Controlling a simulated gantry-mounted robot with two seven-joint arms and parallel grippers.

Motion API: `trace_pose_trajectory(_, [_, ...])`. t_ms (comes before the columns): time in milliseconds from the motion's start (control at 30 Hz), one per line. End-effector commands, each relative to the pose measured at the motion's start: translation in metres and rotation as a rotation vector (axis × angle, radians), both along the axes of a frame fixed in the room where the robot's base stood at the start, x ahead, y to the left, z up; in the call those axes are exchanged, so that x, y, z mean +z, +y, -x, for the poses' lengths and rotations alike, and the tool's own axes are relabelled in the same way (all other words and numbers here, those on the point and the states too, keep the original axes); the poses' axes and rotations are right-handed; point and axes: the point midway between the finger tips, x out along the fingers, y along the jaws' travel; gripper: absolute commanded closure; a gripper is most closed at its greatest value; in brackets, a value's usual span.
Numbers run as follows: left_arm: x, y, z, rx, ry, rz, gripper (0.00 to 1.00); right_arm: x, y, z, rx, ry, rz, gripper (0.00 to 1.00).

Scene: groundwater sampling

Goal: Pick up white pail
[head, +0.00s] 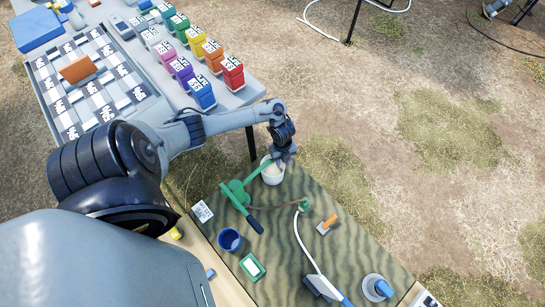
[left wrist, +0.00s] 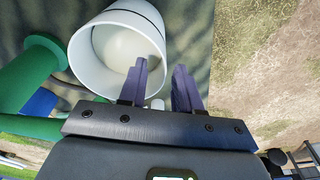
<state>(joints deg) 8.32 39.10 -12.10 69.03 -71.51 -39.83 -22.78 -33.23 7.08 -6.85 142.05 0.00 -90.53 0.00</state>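My left gripper (head: 283,156) is over the pail's right side. In the left wrist view its two fingers (left wrist: 160,78) are apart. One finger overlaps the pail's mouth and the other is just outside the right rim. Whether either touches the pail I cannot tell. My right gripper is not in view.
A green pump-like tool (head: 238,192) lies beside the pail on its left. A blue cup (head: 229,239), an orange-handled trowel (head: 327,225) and a white hose (head: 303,243) are on the table (head: 340,250).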

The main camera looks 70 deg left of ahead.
Motion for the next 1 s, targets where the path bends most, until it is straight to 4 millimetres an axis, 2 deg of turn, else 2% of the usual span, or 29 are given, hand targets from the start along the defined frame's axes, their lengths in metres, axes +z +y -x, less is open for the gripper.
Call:
trace_pose_trajectory(167, [0.0008,0.0003,-0.0003,0.0,-0.001,-0.001,0.67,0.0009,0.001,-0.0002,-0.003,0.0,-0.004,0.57])
trace_pose_trajectory(400, [0.0009,0.0003,-0.0004,0.0,-0.001,0.0,1.0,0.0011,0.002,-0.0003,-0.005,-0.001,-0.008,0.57])
trace_pose_trajectory(1000, [0.0007,0.0003,-0.0004,0.0,-0.001,-0.001,1.0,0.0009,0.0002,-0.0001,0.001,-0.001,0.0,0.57])
